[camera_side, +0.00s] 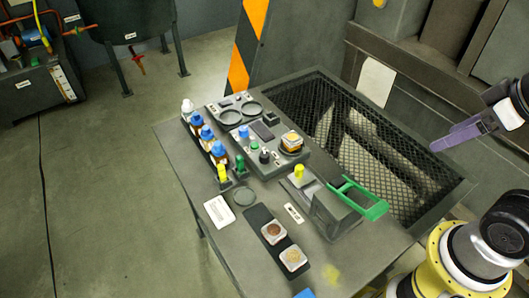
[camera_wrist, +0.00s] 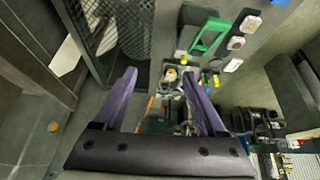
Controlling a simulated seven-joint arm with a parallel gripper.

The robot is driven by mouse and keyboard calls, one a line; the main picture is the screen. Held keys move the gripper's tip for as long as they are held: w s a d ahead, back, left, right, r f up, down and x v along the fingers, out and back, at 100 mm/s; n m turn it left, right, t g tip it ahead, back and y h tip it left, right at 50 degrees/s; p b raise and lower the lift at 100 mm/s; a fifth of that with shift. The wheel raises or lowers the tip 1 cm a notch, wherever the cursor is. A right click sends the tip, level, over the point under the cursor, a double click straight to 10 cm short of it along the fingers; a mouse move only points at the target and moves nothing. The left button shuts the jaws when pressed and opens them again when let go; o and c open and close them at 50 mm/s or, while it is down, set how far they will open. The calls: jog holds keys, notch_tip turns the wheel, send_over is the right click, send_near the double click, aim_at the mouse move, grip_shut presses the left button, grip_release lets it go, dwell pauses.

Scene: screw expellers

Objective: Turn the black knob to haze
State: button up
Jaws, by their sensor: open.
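The black knob (camera_side: 264,156) stands on the grey control panel (camera_side: 262,168) in the side view, beside a green button (camera_side: 254,145) and near a blue knob (camera_side: 243,131). Any haze marking is too small to read. My gripper (camera_side: 434,148) is high at the right of the side view, far from the panel and empty. In the wrist view its two purple fingers are spread apart (camera_wrist: 159,74). The panel shows small between the fingertips there, and I cannot pick out the black knob in it.
A jar with a yellow top (camera_side: 292,140) sits on the panel right of the knob. Several bottles (camera_side: 207,134) line the table's left edge. A green-handled part (camera_side: 358,194) sticks up at the right. Metal mesh (camera_side: 350,130) lies behind. The air between gripper and panel looks clear.

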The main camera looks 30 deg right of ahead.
jog(key=w+a+r+n, duration=0.1)
jog(key=w+r+n, duration=0.5)
jog(key=w+r, duration=0.3)
jog(key=n+g, duration=0.5)
jog(key=n, duration=0.3)
send_over(265, 154)
notch_tip(265, 154, down, 22)
notch_tip(265, 154, down, 13)
jog(key=shift+f, duration=0.1)
